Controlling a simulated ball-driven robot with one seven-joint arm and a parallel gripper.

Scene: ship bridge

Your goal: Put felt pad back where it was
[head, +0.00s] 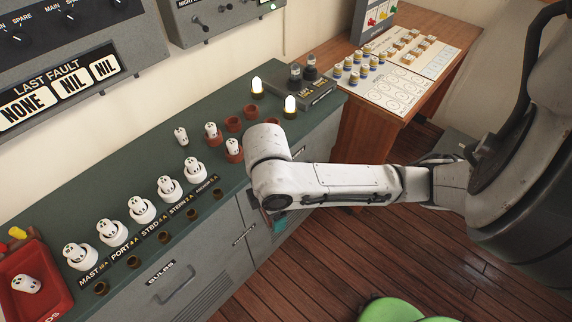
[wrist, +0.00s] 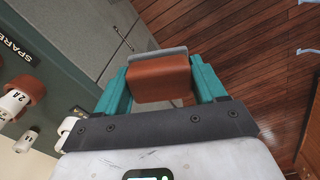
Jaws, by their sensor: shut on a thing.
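My gripper (wrist: 158,70) has teal fingers and is shut on a reddish-brown block with a grey strip along its far edge, which I take to be the felt pad (wrist: 162,82). The wrist view shows the pad between both fingers, over the plank floor and close to the cabinet front. In the head view my gripper (head: 278,222) hangs below my white forearm, in front of the grey cabinet. The arm hides most of it there, and I cannot make out the pad. No place marked for the pad can be told.
The green counter (head: 75,215) holds several white fuses in sockets, red-brown rings and two lit lamps. A red tray (head: 58,290) stands at the lower left. A wooden desk (head: 365,135) with bulbs and cards stands at the back. A green seat (head: 400,310) is at the bottom edge.

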